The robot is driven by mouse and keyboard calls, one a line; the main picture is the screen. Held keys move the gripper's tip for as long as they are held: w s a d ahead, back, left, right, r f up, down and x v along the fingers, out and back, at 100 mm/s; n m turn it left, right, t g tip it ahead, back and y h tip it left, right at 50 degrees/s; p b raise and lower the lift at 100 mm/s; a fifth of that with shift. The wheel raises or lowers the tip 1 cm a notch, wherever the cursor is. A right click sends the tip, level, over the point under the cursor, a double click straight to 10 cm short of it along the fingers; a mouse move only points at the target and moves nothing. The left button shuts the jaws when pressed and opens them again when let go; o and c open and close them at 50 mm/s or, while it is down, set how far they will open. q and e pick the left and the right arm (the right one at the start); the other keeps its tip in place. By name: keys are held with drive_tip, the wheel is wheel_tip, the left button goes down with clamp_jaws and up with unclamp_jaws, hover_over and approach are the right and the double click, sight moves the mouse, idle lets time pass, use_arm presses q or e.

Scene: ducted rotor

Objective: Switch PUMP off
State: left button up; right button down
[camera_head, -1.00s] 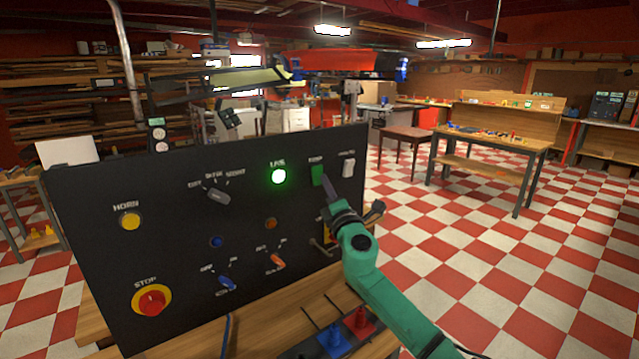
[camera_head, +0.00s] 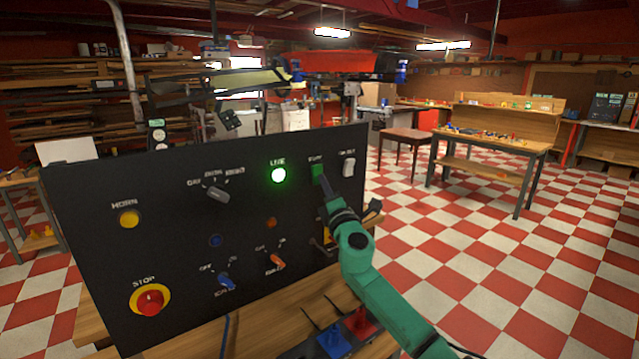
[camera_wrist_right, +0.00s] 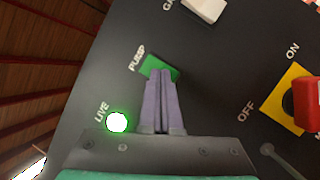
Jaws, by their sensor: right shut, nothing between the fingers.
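The PUMP switch (camera_head: 317,172) is a green rocker on the upper right of the black panel (camera_head: 110,230). It also shows in the right wrist view (camera_wrist_right: 157,67), just beyond my fingertips, which cover part of its lower edge. My right gripper (camera_head: 325,188) is shut and empty, its fingertips at the lower edge of the PUMP switch; in the right wrist view (camera_wrist_right: 160,76) the two purple fingers lie together. I cannot tell whether they touch it. The LIVE lamp (camera_head: 278,176) beside it glows green. My left gripper is not in view.
A white rocker (camera_head: 348,166) sits right of PUMP. A red handle on a yellow plate (camera_wrist_right: 290,100) is near my wrist. The panel also bears a grey selector (camera_head: 218,194), a yellow HORN button (camera_head: 129,218) and a red STOP button (camera_head: 150,301). Blue and red pieces stand below.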

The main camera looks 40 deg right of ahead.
drive_tip(key=shift+w+f, duration=0.15)
drive_tip(key=shift+w, duration=0.15)
idle(0.5)
drive_tip(key=shift+s+r+p, duration=0.4)
drive_tip(key=shift+s, duration=0.5)
drive_tip(key=s+p, duration=0.1)
drive_tip(key=s+r, duration=0.1)
drive_tip(key=s, duration=0.1)
drive_tip(key=s+r+p, duration=0.1)
drive_tip(key=shift+s+p, duration=0.25)
drive_tip(key=shift+p, duration=0.1)
